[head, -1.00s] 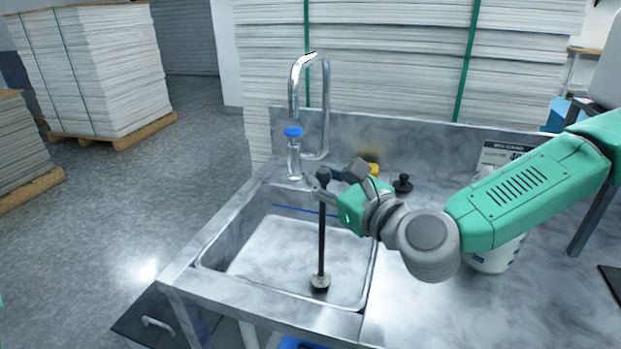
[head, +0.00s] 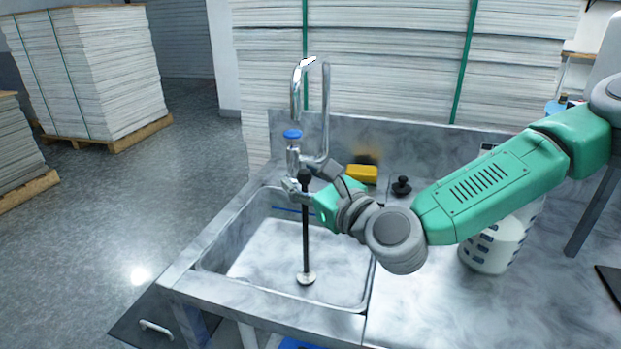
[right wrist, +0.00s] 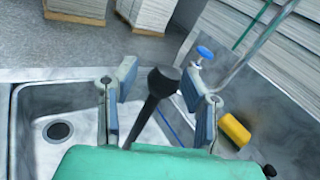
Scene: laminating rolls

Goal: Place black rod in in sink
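The black rod (head: 306,235), with a dark knob on top and a pale round base, is upright inside the sink (head: 262,250). Its base appears to rest on the basin floor, near the front right. My right gripper (head: 305,186) is around the rod's upper end. In the right wrist view, the two finger pads of the right gripper (right wrist: 157,105) are apart. The black rod (right wrist: 152,110) stands between them with a gap visible on each side. The sink's drain (right wrist: 58,131) shows there too. My left gripper is not in view.
A tall faucet (head: 326,100) with a blue knob (head: 292,134) rises behind the basin, close to my right gripper. A yellow sponge or brush (head: 362,174), a black stopper (head: 401,186) and a white container (head: 492,248) are on the counter to the right.

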